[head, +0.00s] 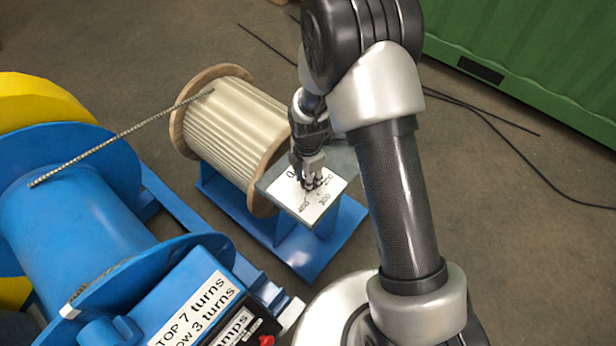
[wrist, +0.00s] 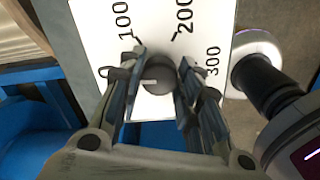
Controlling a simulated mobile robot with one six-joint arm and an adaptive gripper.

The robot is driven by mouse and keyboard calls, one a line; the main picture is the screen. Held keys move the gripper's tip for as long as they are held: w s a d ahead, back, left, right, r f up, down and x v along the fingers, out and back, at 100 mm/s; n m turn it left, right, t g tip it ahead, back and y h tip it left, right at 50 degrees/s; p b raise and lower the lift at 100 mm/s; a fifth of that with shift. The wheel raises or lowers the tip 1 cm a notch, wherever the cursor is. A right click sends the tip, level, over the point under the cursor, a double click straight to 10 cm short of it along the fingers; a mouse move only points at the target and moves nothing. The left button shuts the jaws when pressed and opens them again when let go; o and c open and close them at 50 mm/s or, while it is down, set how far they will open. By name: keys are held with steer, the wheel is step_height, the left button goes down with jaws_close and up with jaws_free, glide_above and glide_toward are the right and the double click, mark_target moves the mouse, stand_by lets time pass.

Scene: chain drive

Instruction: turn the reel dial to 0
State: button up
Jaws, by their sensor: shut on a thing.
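The reel dial is a dark round knob (wrist: 159,70) on a white scale plate (wrist: 100,30). Black marks and the numbers 100, 200 and 300 show around it in the wrist view. A short pale line lies on the knob's lower left part; I cannot tell which number it points to. My gripper (wrist: 158,78) is shut on the knob, one finger on each side. In the head view my gripper (head: 312,184) stands over the scale plate (head: 322,205), where 0, 300 and 400 show, and the knob is mostly hidden by the fingers.
The plate sits on a blue stand beside a pale ribbed reel (head: 235,125) with wooden flanges. A blue winch drum (head: 75,225) with a labelled box (head: 205,300) is at the left, and a rope (head: 120,135) runs between them. A green container (head: 530,60) is behind.

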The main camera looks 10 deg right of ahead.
steer(key=shift+n, duration=0.5)
steer(key=o, duration=1)
steer(key=shift+o, duration=0.2)
steer(key=shift+r, duration=0.1)
step_height(320, 180, up, 12)
stand_by(0.4)
steer(key=s+d+r+m+t, duration=0.1)
steer(key=s+r+m, duration=0.15)
steer(key=r, duration=0.25)
steer(key=s+d+r+m, duration=0.1)
steer(key=d+r+m, duration=0.1)
steer(key=r+m, duration=0.15)
steer(key=s+d+r+m+t, duration=0.1)
steer(key=s+d+r+m, duration=0.2)
steer(key=s+r+m, duration=0.3)
steer(key=s+d+r+m+t, duration=0.2)
steer(key=s+r+m, duration=0.4)
steer(key=s+m, duration=0.6)
steer(key=shift+s+d+r+t, duration=0.3)
steer(key=shift+s+d+r, duration=0.15)
steer(key=shift+d, duration=0.25)
